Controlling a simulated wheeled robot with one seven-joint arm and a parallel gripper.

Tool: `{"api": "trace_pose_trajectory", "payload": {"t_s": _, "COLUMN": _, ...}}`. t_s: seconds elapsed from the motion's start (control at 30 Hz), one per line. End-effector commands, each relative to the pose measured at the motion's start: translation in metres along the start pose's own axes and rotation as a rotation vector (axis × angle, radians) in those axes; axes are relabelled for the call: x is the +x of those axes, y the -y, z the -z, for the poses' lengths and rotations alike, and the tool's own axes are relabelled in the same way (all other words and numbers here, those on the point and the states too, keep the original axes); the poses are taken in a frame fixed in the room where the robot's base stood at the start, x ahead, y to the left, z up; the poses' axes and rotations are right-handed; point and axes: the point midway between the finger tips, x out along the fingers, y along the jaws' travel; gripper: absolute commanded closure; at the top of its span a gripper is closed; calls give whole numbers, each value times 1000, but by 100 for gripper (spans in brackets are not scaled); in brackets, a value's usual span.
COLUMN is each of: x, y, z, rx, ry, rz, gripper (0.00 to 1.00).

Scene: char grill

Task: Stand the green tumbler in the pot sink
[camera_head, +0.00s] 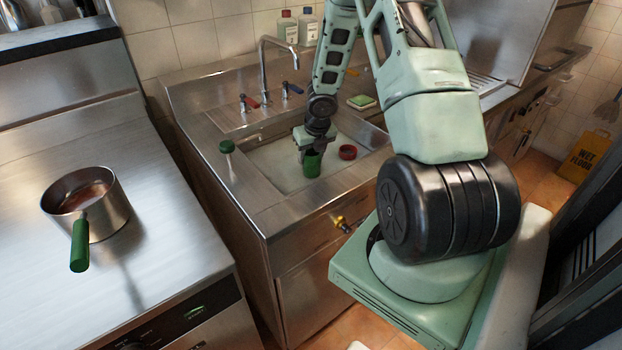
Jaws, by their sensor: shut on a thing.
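The green tumbler (312,166) is upright inside the outline of the pot sink (265,172). My gripper (311,148) points down and is shut on the tumbler's upper part. The gripper hides part of the tumbler's rim. I cannot tell whether the tumbler's base touches the sink floor or hangs just above it. The sink is a steel basin set in a steel counter, with a tap (264,68) behind it.
A red round object (347,152) is right of the tumbler. A green-handled item (227,148) is at the sink's left rim. A sponge (361,102) and two bottles (288,28) are behind. A green-handled saucepan (112,212) stands on the left steel top.

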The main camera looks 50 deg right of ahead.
Motion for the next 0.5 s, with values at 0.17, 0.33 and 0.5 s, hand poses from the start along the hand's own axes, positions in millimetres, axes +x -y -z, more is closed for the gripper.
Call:
{"api": "trace_pose_trajectory", "payload": {"t_s": 0.17, "x": 22, "y": 0, "z": 6, "rx": 0, "ry": 1, "rz": 0, "gripper": 79}}
{"api": "trace_pose_trajectory", "payload": {"t_s": 0.33, "x": 29, "y": 0, "z": 8, "rx": 0, "ry": 1, "rz": 0, "gripper": 79}}
{"api": "trace_pose_trajectory", "payload": {"t_s": 0.5, "x": 51, "y": -1, "z": 14, "rx": -2, "ry": 0, "rz": 0, "gripper": 79}}
